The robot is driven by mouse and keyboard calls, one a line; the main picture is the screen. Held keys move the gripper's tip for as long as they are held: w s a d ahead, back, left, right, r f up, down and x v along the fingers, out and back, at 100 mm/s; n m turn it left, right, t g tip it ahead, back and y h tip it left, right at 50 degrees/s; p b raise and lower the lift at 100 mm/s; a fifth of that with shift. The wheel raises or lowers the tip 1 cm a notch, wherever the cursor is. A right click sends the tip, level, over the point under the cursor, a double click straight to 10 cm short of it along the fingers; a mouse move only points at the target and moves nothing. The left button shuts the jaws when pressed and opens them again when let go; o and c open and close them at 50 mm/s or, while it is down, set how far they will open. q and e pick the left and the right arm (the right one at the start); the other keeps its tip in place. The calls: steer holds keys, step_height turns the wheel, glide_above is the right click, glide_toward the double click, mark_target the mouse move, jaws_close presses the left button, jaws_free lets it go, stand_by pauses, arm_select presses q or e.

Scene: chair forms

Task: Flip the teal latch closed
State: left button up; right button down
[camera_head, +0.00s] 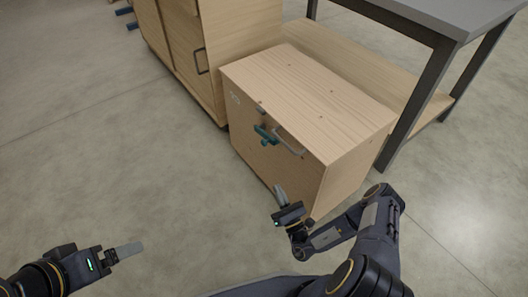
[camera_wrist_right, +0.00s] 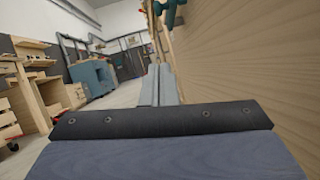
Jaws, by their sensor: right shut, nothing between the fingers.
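The teal latch (camera_head: 266,134) is on the upper front face of a light wooden cabinet (camera_head: 325,105), beside a grey bar handle (camera_head: 289,144). The latch also shows at the top of the right wrist view (camera_wrist_right: 171,13), partly cut off. I cannot tell its exact position. My right gripper (camera_head: 280,190) is shut and empty, low in front of the cabinet's face and below the latch, apart from it. Its fingers show in the right wrist view (camera_wrist_right: 159,84), beside the wooden face. My left gripper (camera_head: 140,247) is at the lower left, far from the cabinet; its fingers look together, but their opening is unclear.
A taller wooden cabinet (camera_head: 185,50) with a dark handle stands behind at the left. A grey-topped table (camera_head: 430,15) with dark legs stands at the right, close to the latch cabinet. The concrete floor in front is clear.

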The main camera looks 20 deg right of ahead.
steer(key=b, duration=0.3)
glide_toward(264, 135)
steer(key=shift+w+a, duration=1.2)
steer(key=shift+w, duration=0.1)
steer(key=shift+r, duration=0.25)
